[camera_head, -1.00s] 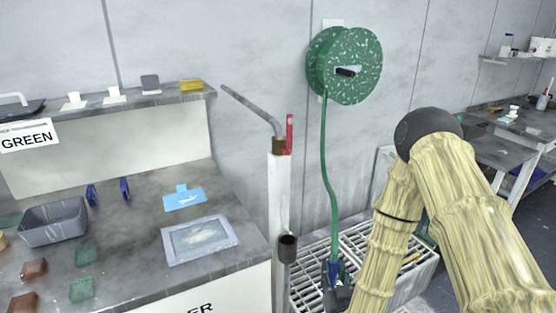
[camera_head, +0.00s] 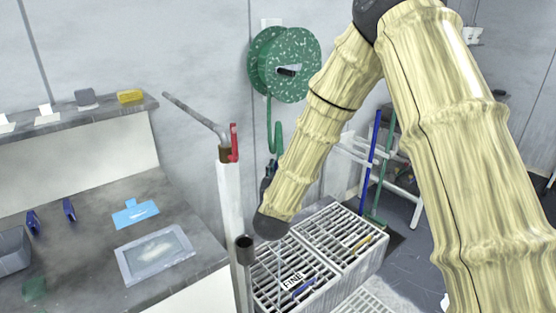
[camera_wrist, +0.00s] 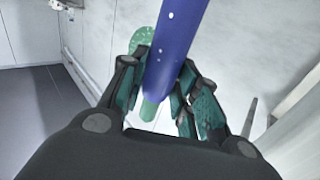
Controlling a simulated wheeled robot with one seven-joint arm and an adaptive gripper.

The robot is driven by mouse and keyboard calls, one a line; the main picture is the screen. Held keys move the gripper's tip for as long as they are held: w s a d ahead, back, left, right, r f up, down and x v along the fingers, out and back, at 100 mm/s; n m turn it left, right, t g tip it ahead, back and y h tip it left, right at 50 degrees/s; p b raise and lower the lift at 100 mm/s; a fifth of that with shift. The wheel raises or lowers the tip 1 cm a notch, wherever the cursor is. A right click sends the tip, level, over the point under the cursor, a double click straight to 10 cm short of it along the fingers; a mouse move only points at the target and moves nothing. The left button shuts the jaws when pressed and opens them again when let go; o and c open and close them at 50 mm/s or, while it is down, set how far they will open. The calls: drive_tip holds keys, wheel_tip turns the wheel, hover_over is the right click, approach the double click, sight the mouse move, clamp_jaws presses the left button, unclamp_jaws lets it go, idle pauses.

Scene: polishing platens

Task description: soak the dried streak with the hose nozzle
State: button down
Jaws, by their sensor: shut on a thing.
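The blue hose nozzle (camera_wrist: 174,50) is held between the dark and teal fingers of my gripper (camera_wrist: 163,72). In the head view my gripper (camera_head: 267,178) is mostly hidden behind my arm, beside the post and above the grates. The green hose (camera_head: 269,112) hangs from the speckled green reel (camera_head: 265,58) on the wall and loops near my gripper. A grey-framed plate (camera_head: 128,266) with a pale, whitish smear (camera_head: 158,250) lies on the bench at the left. My gripper and the nozzle are away from it, to its right.
A white post (camera_head: 231,200) with a bent pipe (camera_head: 195,115) and red lever (camera_head: 234,143) stands between bench and grates (camera_head: 325,240). Blue and green poles (camera_head: 373,150) stand at right.

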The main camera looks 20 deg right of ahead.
drive_tip(key=shift+w+d+r, duration=0.1)
drive_tip(key=shift+w+r, duration=0.05)
drive_tip(key=shift+r, duration=0.45)
drive_tip(key=shift+w+r, duration=0.15)
drive_tip(key=shift+r, duration=0.4)
drive_tip(key=shift+d+h, duration=0.2)
drive_tip(key=shift+h, duration=0.1)
drive_tip(key=w+d+f+b, duration=0.1)
drive_tip(key=d+f, duration=0.3)
drive_tip(key=d, duration=1)
drive_tip(key=d+f+b, duration=0.2)
drive_tip(key=d+f, duration=0.2)
drive_tip(key=d, duration=1.1)
drive_tip(key=s+d+f+p, duration=0.1)
drive_tip(key=s+d+f, duration=0.3)
drive_tip(key=s+d, duration=0.4)
drive_tip(key=s+d+f+p, duration=0.1)
drive_tip(key=s+d+f, duration=0.3)
drive_tip(key=s, duration=1.4)
drive_tip(key=s+d+f+p, duration=0.1)
drive_tip(key=s+d+f, duration=0.3)
drive_tip(key=s+d, duration=0.8)
drive_tip(key=shift+s+d, duration=0.25)
drive_tip(key=shift+s, duration=0.45)
